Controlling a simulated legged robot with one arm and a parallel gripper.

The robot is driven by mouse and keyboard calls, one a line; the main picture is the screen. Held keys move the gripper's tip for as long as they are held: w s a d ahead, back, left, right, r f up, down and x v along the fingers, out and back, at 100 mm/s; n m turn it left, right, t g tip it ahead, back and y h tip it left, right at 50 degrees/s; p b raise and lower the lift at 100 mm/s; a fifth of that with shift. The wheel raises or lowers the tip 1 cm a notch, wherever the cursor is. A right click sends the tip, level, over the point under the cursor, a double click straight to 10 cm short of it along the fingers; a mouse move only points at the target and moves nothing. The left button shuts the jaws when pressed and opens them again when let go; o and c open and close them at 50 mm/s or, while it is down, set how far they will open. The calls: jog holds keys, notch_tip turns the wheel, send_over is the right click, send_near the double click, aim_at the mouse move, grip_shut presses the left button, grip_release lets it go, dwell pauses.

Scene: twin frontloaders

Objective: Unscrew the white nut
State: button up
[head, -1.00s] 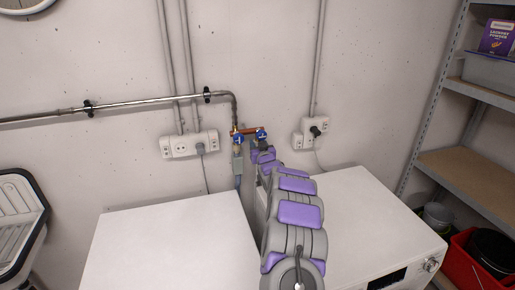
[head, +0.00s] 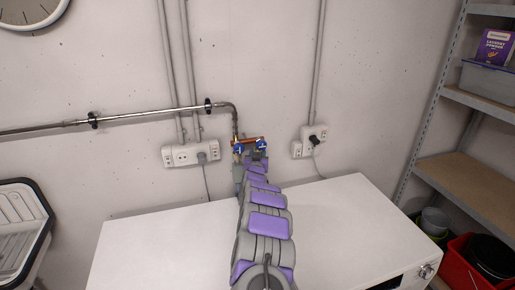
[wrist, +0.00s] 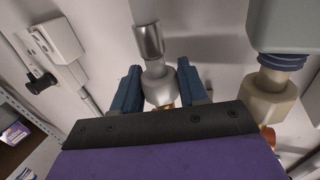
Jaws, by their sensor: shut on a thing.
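In the wrist view, a pale whitish nut (wrist: 160,83) sits at the end of a silver metal pipe piece (wrist: 149,42). My gripper (wrist: 161,92) has its two dark blue fingers on either side of this nut and is shut on it. A second, cream-coloured nut (wrist: 268,100) stands to the right, below a grey-green body with a blue ribbed collar (wrist: 282,62). In the head view, my arm reaches up to the two blue valve handles (head: 262,145) on the wall. There my arm hides the fingers and the nut.
Sockets (head: 190,154) flank the valves. A white machine top (head: 165,240) lies left of my arm and another (head: 335,215) right. A shelf rack (head: 475,130) stands far right.

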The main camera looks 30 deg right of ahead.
jog(key=shift+r+m+g+h+p, duration=0.2)
jog(key=shift+m+g+h+p, duration=0.35)
jog(key=shift+p, duration=1.3)
jog(key=shift+d+f+h+p, duration=0.1)
jog(key=shift+h+p, duration=0.15)
jog(key=shift+p, duration=0.25)
jog(key=shift+s, duration=0.1)
jog(key=o, duration=0.8)
jog(key=shift+f, duration=0.1)
jog(key=shift+d+b, duration=0.1)
jog(key=shift+b, duration=0.2)
